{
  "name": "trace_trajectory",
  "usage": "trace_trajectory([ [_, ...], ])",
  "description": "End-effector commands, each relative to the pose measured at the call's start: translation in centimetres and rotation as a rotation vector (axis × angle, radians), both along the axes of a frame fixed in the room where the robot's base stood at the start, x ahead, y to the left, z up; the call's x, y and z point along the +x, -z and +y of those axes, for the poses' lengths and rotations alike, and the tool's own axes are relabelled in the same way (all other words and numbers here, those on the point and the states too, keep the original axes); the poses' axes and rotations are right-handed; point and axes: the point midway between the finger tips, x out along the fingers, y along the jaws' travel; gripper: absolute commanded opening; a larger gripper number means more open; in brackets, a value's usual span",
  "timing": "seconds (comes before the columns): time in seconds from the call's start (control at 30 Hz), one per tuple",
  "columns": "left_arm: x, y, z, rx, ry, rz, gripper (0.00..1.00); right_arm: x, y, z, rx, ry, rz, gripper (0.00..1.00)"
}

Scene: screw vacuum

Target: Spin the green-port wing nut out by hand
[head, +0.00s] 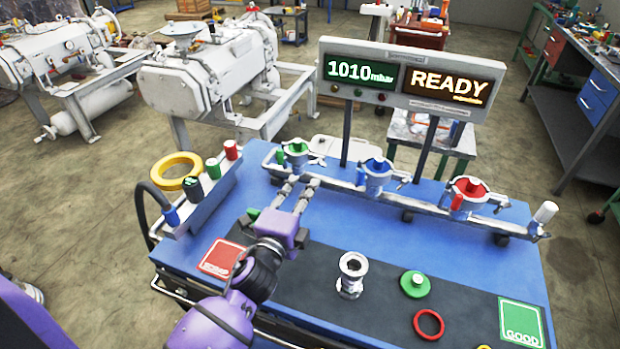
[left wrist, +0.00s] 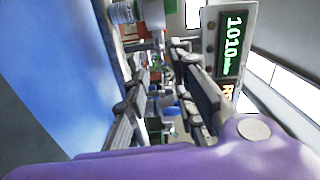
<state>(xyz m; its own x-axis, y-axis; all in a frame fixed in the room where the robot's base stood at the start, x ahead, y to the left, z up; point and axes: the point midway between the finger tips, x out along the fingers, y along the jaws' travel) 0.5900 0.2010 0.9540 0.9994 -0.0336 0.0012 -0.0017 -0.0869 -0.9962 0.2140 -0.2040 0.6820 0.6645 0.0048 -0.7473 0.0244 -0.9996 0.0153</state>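The green port (head: 296,150) is the leftmost of three ports on the pipe rail along the back of the blue bench. A small clamp part sits at its right side; I cannot make out the wing nut's shape clearly. My left gripper (head: 299,184) reaches from the front, its fingertips just in front of and below the green port. Its two fingers are apart with nothing visible between them. In the left wrist view the gripper (left wrist: 170,95) also shows spread fingers, with a green part (left wrist: 153,12) at the top edge. My right gripper is not in view.
Blue (head: 374,170) and red (head: 467,192) ports stand further right. The display (head: 402,78) reads 1010 mbar and READY. A yellow ring (head: 177,162) is at the left.

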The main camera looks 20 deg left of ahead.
Motion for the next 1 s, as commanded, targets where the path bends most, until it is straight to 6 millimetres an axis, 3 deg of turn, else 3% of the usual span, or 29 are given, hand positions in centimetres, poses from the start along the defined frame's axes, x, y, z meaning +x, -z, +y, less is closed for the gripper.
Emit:
trace_trajectory([
  [0.1, -1.9, 0.0, 0.1, -0.001, 0.000, 0.000, 0.23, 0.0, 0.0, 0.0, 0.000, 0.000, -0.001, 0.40],
  [0.3, -3.3, -0.1, 0.1, -0.001, 0.001, -0.001, 0.23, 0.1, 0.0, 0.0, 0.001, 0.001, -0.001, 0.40],
  [1.0, -3.3, -0.1, 0.1, 0.000, 0.001, -0.001, 0.23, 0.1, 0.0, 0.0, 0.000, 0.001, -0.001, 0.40],
])
